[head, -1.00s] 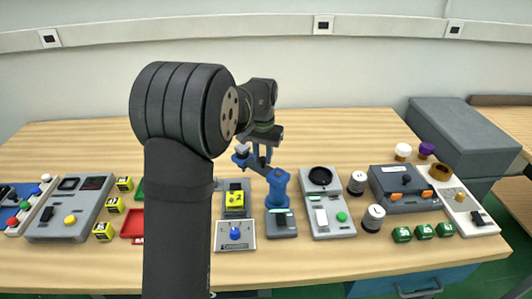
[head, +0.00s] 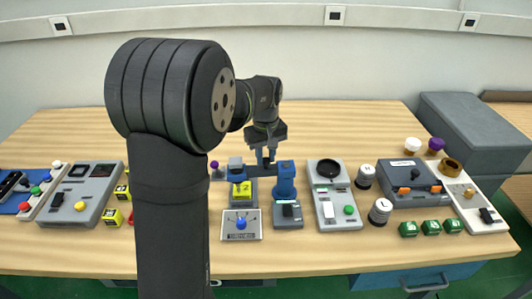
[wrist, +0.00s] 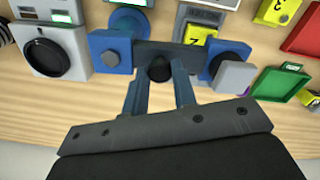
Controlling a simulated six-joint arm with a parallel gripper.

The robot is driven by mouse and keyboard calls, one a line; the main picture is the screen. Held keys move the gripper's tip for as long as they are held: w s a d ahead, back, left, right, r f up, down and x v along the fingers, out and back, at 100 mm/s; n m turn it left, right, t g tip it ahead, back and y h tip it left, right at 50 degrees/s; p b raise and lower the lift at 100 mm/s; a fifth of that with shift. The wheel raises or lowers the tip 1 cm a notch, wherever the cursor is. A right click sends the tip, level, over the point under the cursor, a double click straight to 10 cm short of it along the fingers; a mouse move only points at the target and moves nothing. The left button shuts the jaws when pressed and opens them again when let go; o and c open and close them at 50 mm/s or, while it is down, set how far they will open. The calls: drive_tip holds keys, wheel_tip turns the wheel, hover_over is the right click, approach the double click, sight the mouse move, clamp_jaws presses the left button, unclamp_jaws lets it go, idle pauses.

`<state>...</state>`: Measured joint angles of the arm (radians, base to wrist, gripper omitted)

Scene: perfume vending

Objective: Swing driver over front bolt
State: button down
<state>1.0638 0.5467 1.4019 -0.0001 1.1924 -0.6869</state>
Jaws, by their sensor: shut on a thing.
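My gripper (head: 267,164) is low over this bar behind the post. In the wrist view its fingers (wrist: 158,92) are shut on a black knob (wrist: 159,68) on the bar. A blue head with a dark round centre (wrist: 220,62) is at the bar's far end. A grey block (wrist: 236,77) is beside it. The yellow cube (head: 241,189) sits on a grey holder just in front.
A white panel with a blue knob (head: 241,224) is in front of the yellow cube. A grey device with a black ring (head: 328,170) stands right of the post. A red tray (wrist: 304,35) and green tray (wrist: 284,84) lie beyond the driver's head. The table behind is clear.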

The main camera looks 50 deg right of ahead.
sight(266, 161)
drive_tip(key=shift+s+a+n, duration=0.15)
drive_tip(key=shift+s+n, duration=0.05)
drive_tip(key=shift+n, duration=0.3)
drive_tip(key=c, duration=1.2)
unclamp_jaws()
drive_tip(key=shift+o, duration=0.2)
wheel_tip(266, 161, up, 17)
drive_tip(key=shift+r, duration=0.2)
wheel_tip(266, 161, down, 18)
drive_tip(key=shift+r, duration=0.25)
drive_tip(key=shift+r, duration=0.1)
